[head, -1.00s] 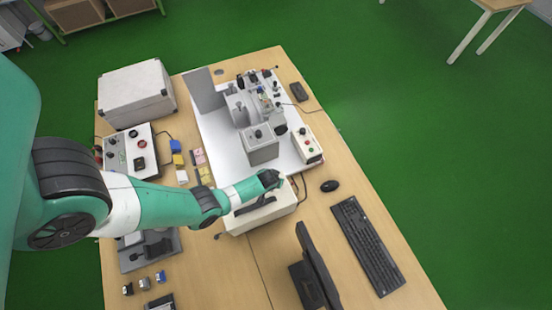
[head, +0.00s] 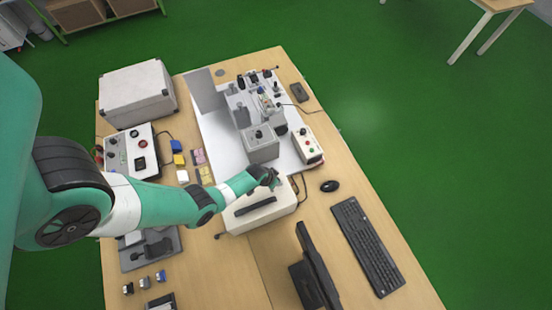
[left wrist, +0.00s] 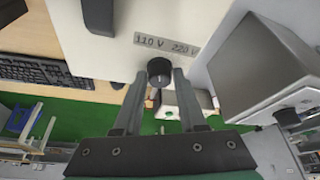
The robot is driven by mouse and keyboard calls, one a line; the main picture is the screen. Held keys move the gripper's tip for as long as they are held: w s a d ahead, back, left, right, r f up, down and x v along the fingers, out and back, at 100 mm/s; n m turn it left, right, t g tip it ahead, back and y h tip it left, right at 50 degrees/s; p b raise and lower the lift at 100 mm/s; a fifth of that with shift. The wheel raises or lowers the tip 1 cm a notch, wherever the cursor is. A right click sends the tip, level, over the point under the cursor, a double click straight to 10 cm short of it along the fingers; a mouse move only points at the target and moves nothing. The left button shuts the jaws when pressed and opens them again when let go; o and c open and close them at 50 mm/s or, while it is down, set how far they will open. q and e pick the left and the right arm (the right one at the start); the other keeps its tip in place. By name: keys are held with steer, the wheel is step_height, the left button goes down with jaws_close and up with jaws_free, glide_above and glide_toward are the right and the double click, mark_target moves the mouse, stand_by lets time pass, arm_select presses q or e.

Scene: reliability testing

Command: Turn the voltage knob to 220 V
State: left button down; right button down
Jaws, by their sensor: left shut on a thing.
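The voltage knob (left wrist: 159,67) is a small round black knob on the cream-white face of a box, below a grey label strip (left wrist: 168,44) reading "110 V" on the left and "220 V" on the right. My left gripper (left wrist: 160,75) has a finger on each side of the knob and is shut on it. A small light mark shows on the knob, but its exact pointing is too small to tell. In the head view the left gripper (head: 275,180) is at the far right edge of the white box (head: 262,215); the knob is hidden there. My right gripper is not in view.
A grey machine (head: 262,145) on a white board stands just behind the box. A mouse (head: 330,186), keyboard (head: 367,245) and monitor (head: 316,265) are to the right. A cable runs beside the box.

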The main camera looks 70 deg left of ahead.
arm_select(q)
steer(key=m+h+b, duration=0.1)
steer(key=m, duration=0.1)
steer(key=m+h+b, duration=0.1)
steer(key=m, duration=0.2)
steer(key=shift+a+f+m+t, duration=0.1)
steer(key=shift+a+m+t, duration=0.1)
steer(key=shift+m+t, duration=0.1)
steer(key=shift+m+h, duration=0.4)
steer(key=shift+m, duration=0.5)
steer(key=m+h, duration=0.1)
steer(key=m, duration=0.1)
steer(key=shift+a+m, duration=0.15)
steer(key=shift+m, duration=0.15)
steer(key=shift+m+g+h, duration=0.5)
steer(key=shift+m+g, duration=0.1)
steer(key=shift+m, duration=1)
steer(key=shift+c, duration=2.4)
jaws_free()
